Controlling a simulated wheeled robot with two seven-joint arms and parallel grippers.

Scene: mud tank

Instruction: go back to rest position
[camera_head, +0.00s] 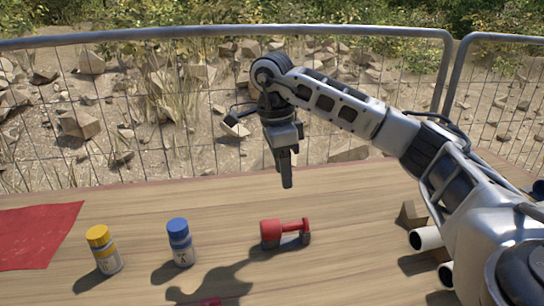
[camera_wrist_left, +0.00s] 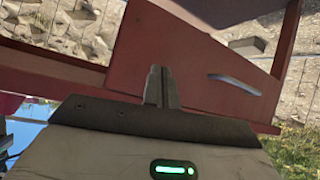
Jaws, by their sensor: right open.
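My right gripper (camera_head: 286,170) hangs from the arm that comes in from the right. Its fingers point down, above the back of the wooden table (camera_head: 350,195), empty and apart from the objects. The two fingers overlap in this view. My left gripper is outside the head view. In the left wrist view my left gripper (camera_wrist_left: 161,85) has its fingers close together with nothing seen between them. Behind them is a reddish-brown panel (camera_wrist_left: 200,60) with a grey bar on it.
On the table are a yellow-capped bottle (camera_head: 104,250), a blue-capped bottle (camera_head: 180,243), a red dumbbell-shaped object (camera_head: 285,232) and a red cloth (camera_head: 35,235). White pipe ends (camera_head: 427,238) and a brown block (camera_head: 412,214) lie at right. A wire fence (camera_head: 150,110) stands behind the table.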

